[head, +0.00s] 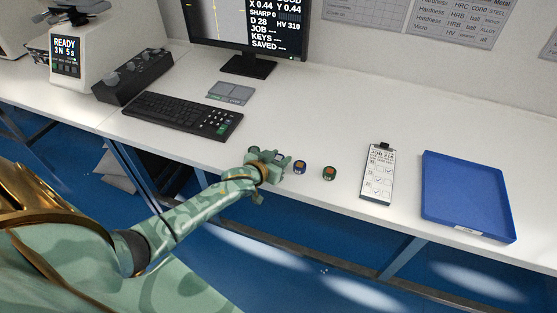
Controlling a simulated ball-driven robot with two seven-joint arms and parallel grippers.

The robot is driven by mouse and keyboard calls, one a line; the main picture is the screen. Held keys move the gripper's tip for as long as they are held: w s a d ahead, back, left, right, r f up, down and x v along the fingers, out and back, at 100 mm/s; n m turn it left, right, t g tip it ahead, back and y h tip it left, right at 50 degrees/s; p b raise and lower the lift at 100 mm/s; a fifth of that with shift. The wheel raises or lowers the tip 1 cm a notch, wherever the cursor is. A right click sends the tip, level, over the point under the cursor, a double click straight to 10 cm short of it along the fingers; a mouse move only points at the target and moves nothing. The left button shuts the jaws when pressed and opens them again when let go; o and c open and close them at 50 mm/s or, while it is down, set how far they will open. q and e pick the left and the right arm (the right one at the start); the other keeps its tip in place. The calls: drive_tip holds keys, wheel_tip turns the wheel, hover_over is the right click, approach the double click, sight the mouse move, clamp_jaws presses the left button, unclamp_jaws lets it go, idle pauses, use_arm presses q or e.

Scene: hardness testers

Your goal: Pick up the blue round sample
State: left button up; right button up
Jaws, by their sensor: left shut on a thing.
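My left gripper (270,157) is low at the front edge of the white bench, its arm coming in from the lower left. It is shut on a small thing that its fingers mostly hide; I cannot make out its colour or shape. A small round sample (300,167) with a dark blue side and a tan top stands on the bench just right of the gripper. A green sample (329,173) with an orange-red top stands further right. My right gripper is not in view.
A clipboard (377,175) and an empty-looking blue tray (466,193) lie to the right on the bench (340,120). A black keyboard (182,114), a grey pad (231,92) and a monitor (249,25) are behind. A tester (82,50) stands at the left. The back middle is clear.

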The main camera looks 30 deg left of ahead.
sight(279, 158)
use_arm(q)
drive_tip(key=shift+r, duration=0.1)
drive_tip(key=shift+r+p, duration=0.3)
wheel_tip(279, 158, up, 3)
drive_tip(key=shift+f+p, duration=0.2)
drive_tip(key=shift+p, duration=0.55)
drive_tip(key=s+d+r+p, duration=0.65)
drive_tip(key=d+r, duration=0.25)
drive_tip(key=d, duration=0.3)
drive_tip(key=s+d+r+b, duration=0.1)
drive_tip(key=s+r, duration=0.2)
drive_tip(key=r, duration=0.6)
drive_tip(key=s+r, duration=0.3)
drive_tip(key=r, duration=0.7)
drive_tip(key=w+f, duration=0.3)
drive_tip(key=f, duration=0.6)
drive_tip(key=w+f, duration=0.2)
drive_tip(key=f, duration=0.7)
drive_tip(key=shift+w+a+f, duration=0.2)
drive_tip(key=shift+w+a, duration=0.15)
drive_tip(key=shift+w, duration=0.05)
drive_tip(key=shift+a, duration=0.1)
